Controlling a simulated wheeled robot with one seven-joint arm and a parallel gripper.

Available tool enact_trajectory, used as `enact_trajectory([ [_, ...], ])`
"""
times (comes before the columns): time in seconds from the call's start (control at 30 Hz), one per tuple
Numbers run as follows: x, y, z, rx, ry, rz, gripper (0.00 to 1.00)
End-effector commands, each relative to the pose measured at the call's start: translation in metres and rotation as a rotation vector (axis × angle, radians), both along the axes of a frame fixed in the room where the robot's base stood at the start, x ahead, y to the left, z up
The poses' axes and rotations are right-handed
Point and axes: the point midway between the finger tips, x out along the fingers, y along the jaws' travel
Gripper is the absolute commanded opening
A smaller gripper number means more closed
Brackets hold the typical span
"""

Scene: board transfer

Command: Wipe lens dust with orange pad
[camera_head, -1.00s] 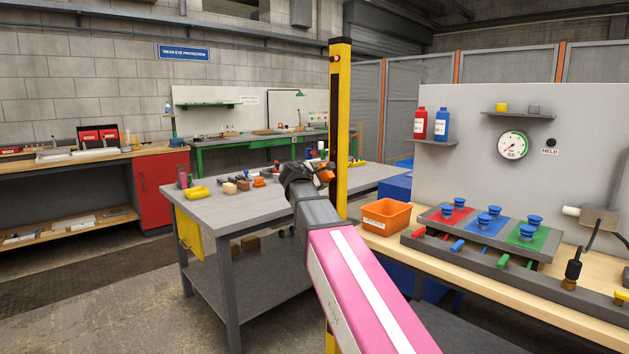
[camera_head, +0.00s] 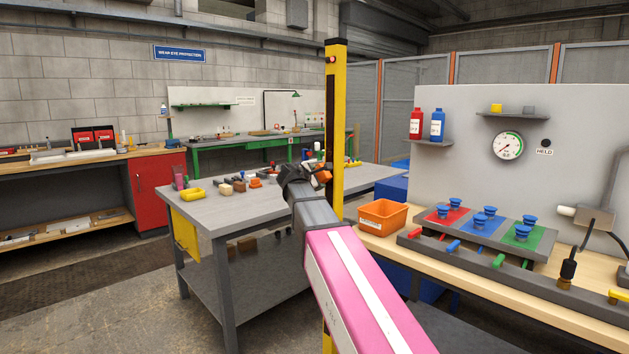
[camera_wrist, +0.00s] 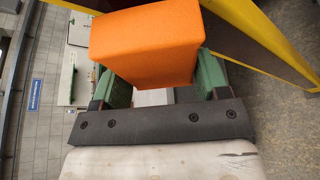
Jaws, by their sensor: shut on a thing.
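My gripper (camera_wrist: 152,88) is shut on the orange pad (camera_wrist: 145,45), a block held between its two green fingers in the wrist view. In the head view the orange pad (camera_head: 322,176) shows small at the end of my arm, in front of the yellow post, and my gripper (camera_head: 318,172) is mostly hidden by my wrist. The lens is not one I can make out in either view; the dust cannot be seen.
A yellow post (camera_head: 337,120) stands close behind my gripper. A grey table (camera_head: 232,215) with small items is to the left. On the right, a wooden bench (camera_head: 480,285) holds an orange bin (camera_head: 383,218) and a panel with blue knobs (camera_head: 485,232).

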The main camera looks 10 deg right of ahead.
Motion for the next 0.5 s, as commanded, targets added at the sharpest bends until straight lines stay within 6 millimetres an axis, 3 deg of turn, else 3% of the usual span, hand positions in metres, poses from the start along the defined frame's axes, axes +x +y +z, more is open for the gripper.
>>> enact_trajectory([
  [0.5,0.0052,-0.0076,0.0,0.0,0.0,0.0,0.49],
])
